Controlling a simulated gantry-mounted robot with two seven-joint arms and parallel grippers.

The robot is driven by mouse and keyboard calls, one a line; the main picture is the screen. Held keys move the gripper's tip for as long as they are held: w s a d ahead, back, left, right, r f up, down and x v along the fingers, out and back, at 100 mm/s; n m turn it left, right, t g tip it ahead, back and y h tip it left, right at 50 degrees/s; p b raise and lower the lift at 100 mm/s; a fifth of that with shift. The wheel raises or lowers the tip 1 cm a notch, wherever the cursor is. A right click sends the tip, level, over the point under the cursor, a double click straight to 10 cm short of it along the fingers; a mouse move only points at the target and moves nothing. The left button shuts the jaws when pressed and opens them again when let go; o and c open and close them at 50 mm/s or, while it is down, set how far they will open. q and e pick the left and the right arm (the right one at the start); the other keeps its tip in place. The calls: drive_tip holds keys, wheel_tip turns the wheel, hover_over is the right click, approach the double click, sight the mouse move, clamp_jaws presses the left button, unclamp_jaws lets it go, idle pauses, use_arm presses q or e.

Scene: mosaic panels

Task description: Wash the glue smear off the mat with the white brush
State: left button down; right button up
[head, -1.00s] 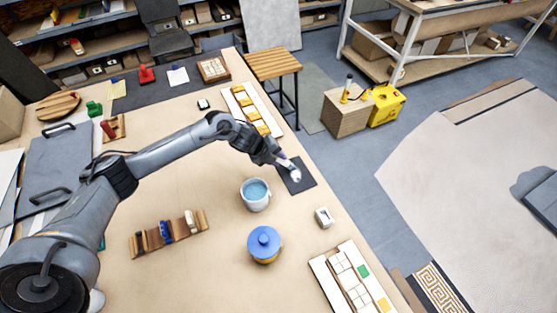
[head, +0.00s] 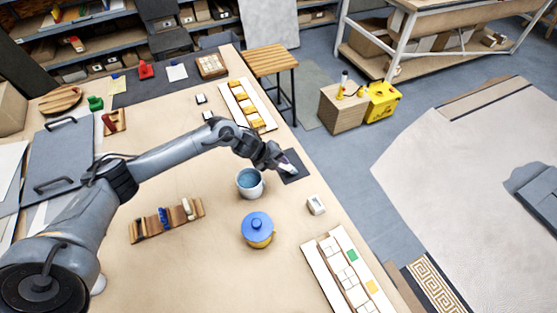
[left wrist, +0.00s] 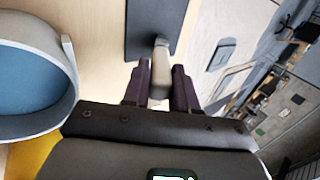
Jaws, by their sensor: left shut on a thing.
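My left gripper (head: 279,162) is shut on the white brush (head: 288,168), over the small dark mat (head: 298,178) near the table's right edge. In the left wrist view the brush (left wrist: 160,57) stands out between the fingertips (left wrist: 160,85), its far end overlapping the dark mat (left wrist: 145,22). I cannot tell whether the brush touches the mat. No glue smear can be made out; the brush and gripper cover part of the mat. A pale bucket of blue water (head: 250,184) stands just left of the mat. My right gripper is not in view.
A blue-lidded yellow pot (head: 257,229) and a small white block (head: 316,204) stand nearer the front. Mosaic panels lie at the back (head: 247,104) and front right (head: 345,268). Bare tabletop lies between.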

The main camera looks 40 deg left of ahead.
use_arm(q)
drive_tip(key=r+p, duration=0.1)
drive_tip(key=r, duration=0.1)
drive_tip(key=r+p, duration=0.1)
drive_tip(key=r, duration=0.1)
drive_tip(key=shift+w+a, duration=0.1)
drive_tip(key=shift+a, duration=0.1)
wheel_tip(320, 180, up, 2)
drive_tip(key=shift+d+r+p, duration=0.1)
drive_tip(key=shift+d+p, duration=0.05)
drive_tip(key=shift+p, duration=0.9)
drive_tip(key=shift+r+p, duration=0.6)
drive_tip(key=shift+r, duration=0.35)
